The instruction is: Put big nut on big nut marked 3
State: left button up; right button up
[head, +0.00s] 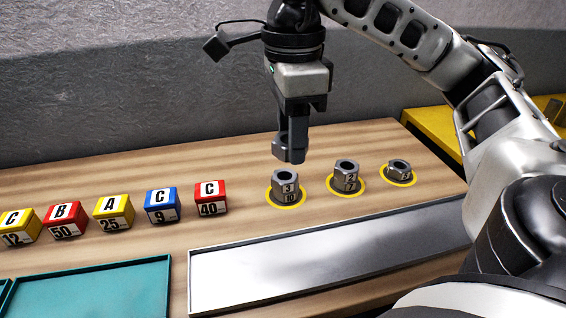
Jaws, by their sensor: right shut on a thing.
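My right gripper (289,154) comes down from above, pointing downward, over the nut marked 3 (287,186), with a small gap between its fingertips and that nut. My left gripper is not in view.
To the right stand a nut marked 2 (346,177) and a lower nut (399,170), each in a yellow ring. A row of lettered cubes, ending with a red one (211,198), stands left. A grey tray (192,283) and a teal tray (95,266) lie in front.

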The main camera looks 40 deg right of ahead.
jog(key=b, duration=0.3)
send_over(285, 175)
jog(key=s+a, duration=0.1)
jog(key=f, duration=0.5)
jog(key=shift+s+f, duration=0.2)
jog(key=shift+f, duration=0.2)
jog(key=shift+w+d+f, duration=0.1)
jog(key=shift+w+d, duration=0.05)
jog(key=shift+w, duration=0.1)
jog(key=shift+w+d+f, duration=0.1)
jog(key=shift+f, duration=0.1)
jog(key=f, duration=0.3)
jog(key=shift+w+d+f, duration=0.15)
jog(key=shift+w+d, duration=0.1)
jog(key=shift+w, duration=0.05)
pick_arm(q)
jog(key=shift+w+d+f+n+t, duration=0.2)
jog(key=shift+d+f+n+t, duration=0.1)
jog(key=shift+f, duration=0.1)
pick_arm(e)
jog(key=shift+f, duration=0.25)
